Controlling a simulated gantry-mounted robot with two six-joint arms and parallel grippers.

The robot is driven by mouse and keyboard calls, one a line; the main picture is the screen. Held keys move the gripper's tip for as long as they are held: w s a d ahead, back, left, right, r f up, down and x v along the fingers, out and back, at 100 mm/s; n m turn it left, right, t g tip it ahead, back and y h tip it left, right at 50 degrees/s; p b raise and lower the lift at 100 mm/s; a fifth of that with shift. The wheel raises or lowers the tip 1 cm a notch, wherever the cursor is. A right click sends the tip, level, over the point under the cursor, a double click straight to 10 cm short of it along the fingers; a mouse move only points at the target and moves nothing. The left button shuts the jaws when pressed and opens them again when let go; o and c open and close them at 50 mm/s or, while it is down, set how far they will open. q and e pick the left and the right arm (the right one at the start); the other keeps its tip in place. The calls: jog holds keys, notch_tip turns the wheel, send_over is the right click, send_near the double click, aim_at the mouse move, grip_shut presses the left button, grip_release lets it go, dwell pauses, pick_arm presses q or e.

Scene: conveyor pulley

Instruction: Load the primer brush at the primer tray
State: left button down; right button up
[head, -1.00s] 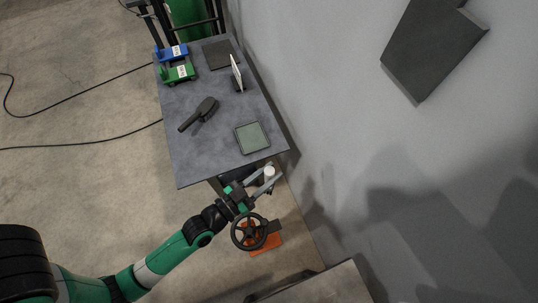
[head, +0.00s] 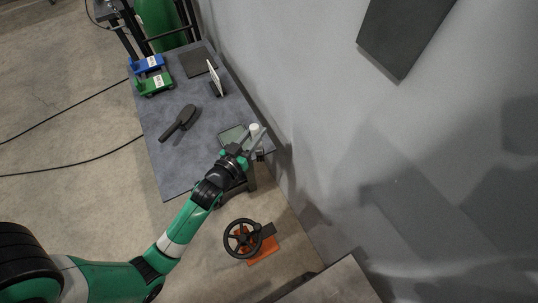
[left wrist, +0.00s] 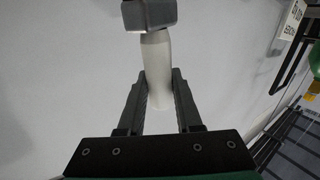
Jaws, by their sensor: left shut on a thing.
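The primer brush (left wrist: 155,62) has a pale, off-white handle and a grey block-like end at the top of the left wrist view. My left gripper (left wrist: 159,80) is shut on the handle, with one finger on each side. In the head view my left gripper (head: 254,140) is at the near right corner of the table, and the white end of the brush (head: 254,127) shows between its fingers. The primer tray (head: 229,136), a shallow square with a green-grey inside, lies just beyond the gripper and is partly hidden by it. I cannot tell whether brush and tray touch.
The grey table (head: 179,162) also holds a dark paddle-shaped tool (head: 180,123), an upright white plate (head: 214,76), a dark flat pad (head: 198,62), and blue (head: 148,64) and green (head: 155,83) blocks. A wall runs along the right. A black handwheel (head: 242,238) stands below the table.

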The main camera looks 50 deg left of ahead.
pick_arm(q)
jog(key=s+a+r+n+g+y+b, duration=0.25)
jog(key=a+n+g+y, duration=0.35)
jog(key=a, duration=0.9)
notch_tip(320, 180, down, 7)
jog(key=t+b, duration=0.1)
jog(key=b, duration=0.3)
jog(key=shift+s+d+n, duration=0.15)
jog(key=shift+s+n, duration=0.15)
jog(key=shift+f+b, duration=0.65)
jog(key=shift+b, duration=0.05)
dwell(0.7)
notch_tip(320, 180, up, 7)
jog(key=p, duration=0.6)
jog(key=shift+r, duration=0.15)
